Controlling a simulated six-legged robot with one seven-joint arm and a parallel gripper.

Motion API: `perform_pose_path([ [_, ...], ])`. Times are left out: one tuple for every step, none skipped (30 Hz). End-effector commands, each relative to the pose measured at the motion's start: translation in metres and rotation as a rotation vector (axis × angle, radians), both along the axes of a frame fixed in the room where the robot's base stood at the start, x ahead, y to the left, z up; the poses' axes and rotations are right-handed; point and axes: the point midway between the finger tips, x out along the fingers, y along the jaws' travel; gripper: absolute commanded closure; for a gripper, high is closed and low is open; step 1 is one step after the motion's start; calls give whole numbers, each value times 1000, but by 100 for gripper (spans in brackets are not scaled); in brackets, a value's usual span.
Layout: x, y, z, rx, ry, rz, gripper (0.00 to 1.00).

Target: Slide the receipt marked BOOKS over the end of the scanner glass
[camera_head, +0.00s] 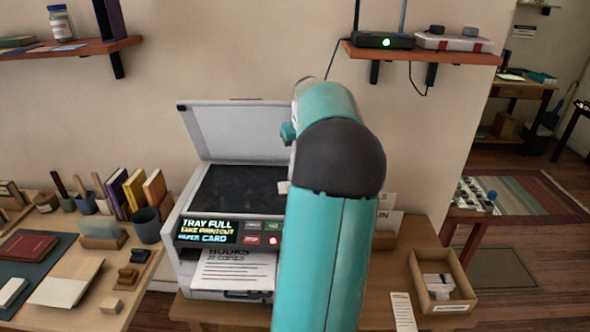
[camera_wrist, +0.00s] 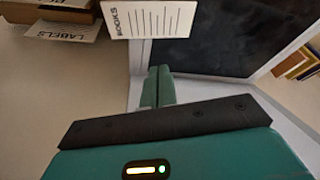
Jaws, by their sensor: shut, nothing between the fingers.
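The receipt marked BOOKS (camera_wrist: 152,19) is a white slip with printed lines in the wrist view, lying across the edge of the dark scanner glass (camera_wrist: 215,52). In the head view the glass (camera_head: 232,188) lies under a raised lid, and a small white piece, probably the receipt (camera_head: 283,187), shows at its right, mostly hidden behind my arm. My gripper (camera_wrist: 158,72) is shut and empty, its fingertips over the near edge of the glass, apart from the receipt in the picture. The head view hides the fingertips behind my arm.
A printed sheet headed BOOKS (camera_head: 236,270) sits in the scanner's output slot, below a TRAY FULL display (camera_head: 207,230). A cardboard box (camera_head: 442,285) stands at right. Books and desk items crowd the left table.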

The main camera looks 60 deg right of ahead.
Motion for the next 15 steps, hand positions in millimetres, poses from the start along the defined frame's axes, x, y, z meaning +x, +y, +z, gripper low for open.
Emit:
perform_pose_path([
  [0, -1, -3, 2, 1, -3, 100],
  [1, -1, -6, 3, 0, -3, 100],
  [2, -2, -10, 3, 1, -3, 100],
  [3, -3, -13, 4, 0, -2, 100],
  [4, -3, -18, 5, 0, -2, 100],
  [6, -5, -25, 6, 0, -1, 100],
  [7, -6, -30, 7, 1, -1, 100],
  [8, -7, -35, 5, 1, 0, 100],
  [10, -9, -42, 6, 1, 0, 100],
  [12, -10, -48, 6, 1, 0, 100],
  [14, -12, -53, 5, -1, 0, 100],
  [15, -13, -60, 5, 1, 1, 100],
  [17, -14, -65, 5, 0, 1, 100],
  [18, -16, -70, 5, 0, 1, 100],
  [19, -17, -75, 4, 0, 1, 100],
])
